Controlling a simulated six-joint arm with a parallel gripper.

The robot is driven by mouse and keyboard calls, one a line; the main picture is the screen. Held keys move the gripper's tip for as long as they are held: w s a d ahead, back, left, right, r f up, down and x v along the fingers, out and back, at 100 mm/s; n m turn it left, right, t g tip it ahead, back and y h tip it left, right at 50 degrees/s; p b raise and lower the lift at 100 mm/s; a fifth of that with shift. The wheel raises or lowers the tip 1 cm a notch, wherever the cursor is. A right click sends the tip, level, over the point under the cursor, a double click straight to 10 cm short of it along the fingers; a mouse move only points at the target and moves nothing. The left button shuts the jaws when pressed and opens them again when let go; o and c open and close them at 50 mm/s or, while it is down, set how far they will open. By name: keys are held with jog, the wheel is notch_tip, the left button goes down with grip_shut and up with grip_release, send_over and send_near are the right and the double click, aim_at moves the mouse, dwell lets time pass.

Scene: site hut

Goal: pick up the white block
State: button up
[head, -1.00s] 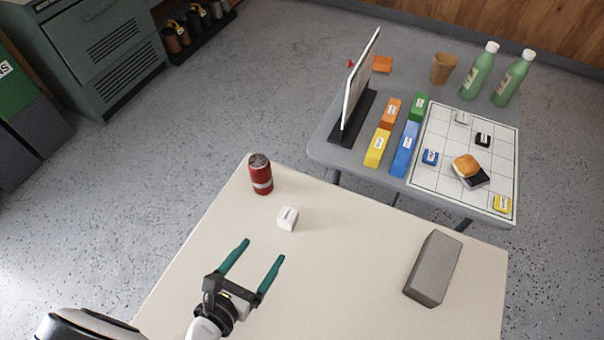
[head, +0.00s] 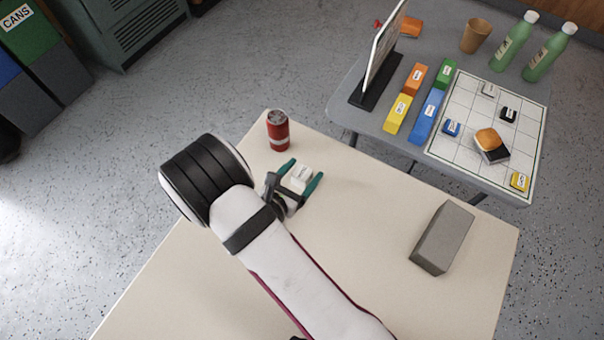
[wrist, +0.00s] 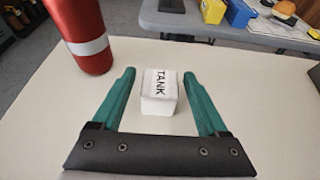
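The white block (head: 299,174) is a small cube on the cream table (head: 350,230). In the wrist view, the white block (wrist: 159,92) has a top label reading "TANK". My gripper (head: 301,170) is open, with its two green fingers on either side of the block. In the wrist view, my gripper (wrist: 160,78) shows a gap between each finger and the block. The block's near part is partly hidden by my gripper in the head view.
A red can (head: 278,130) stands just beyond the left finger. A grey brick (head: 442,238) lies on the table's right side. A grey table (head: 400,142) behind holds a gridded board (head: 470,95), coloured blocks, a screen and green bottles.

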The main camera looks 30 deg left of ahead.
grip_shut()
